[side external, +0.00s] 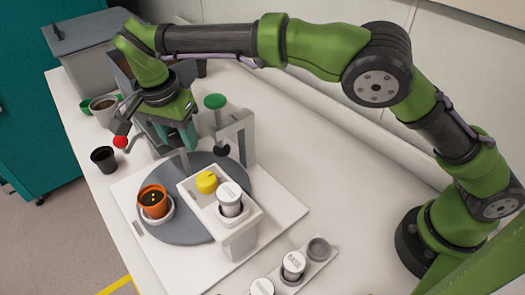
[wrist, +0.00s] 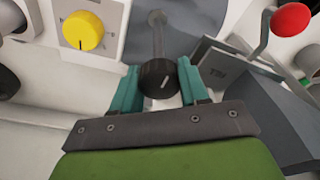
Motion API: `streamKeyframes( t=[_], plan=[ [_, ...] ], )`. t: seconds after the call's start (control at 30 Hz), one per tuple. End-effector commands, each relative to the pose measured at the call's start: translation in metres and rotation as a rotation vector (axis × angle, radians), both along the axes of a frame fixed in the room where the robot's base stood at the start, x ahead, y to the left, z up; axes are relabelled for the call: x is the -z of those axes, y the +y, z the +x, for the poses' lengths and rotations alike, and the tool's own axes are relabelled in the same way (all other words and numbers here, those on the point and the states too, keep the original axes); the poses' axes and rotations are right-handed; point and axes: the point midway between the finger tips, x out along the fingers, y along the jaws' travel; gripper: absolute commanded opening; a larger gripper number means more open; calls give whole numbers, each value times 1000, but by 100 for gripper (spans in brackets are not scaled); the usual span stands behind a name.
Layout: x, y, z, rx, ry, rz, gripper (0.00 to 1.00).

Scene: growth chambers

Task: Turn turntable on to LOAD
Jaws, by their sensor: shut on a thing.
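The turntable (side external: 200,228) is a flat grey disc on a white base plate in the side view. An orange pot (side external: 152,203) stands in a white ring on it. My gripper (side external: 188,142) is low over the far edge of the disc. In the wrist view my gripper's teal fingers (wrist: 160,86) are shut on a black knob (wrist: 156,76) with a white mark. A grey rod (wrist: 157,38) runs from the knob away from the gripper. The fingers hide the held knob in the side view. I cannot read any LOAD marking.
A white box with a yellow knob (side external: 207,182) and a white canister (side external: 229,198) stands over the disc. A grey upright bracket (side external: 240,138) is right of my gripper. A red ball lever (side external: 120,142) and a black cup (side external: 104,159) are left.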

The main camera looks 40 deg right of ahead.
Motion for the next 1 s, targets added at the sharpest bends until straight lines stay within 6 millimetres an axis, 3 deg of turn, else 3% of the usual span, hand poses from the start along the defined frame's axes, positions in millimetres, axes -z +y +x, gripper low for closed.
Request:
streamKeyframes(
  t=[0.03,0.13,0.47,1.0],
  plan=[
    [-1,-1,-1,5,4,0,47],
    [-1,-1,-1,2,3,0,62],
    [-3,0,0,-3,2,1,62],
    [-56,0,0,-4,0,0,62]
  ],
)
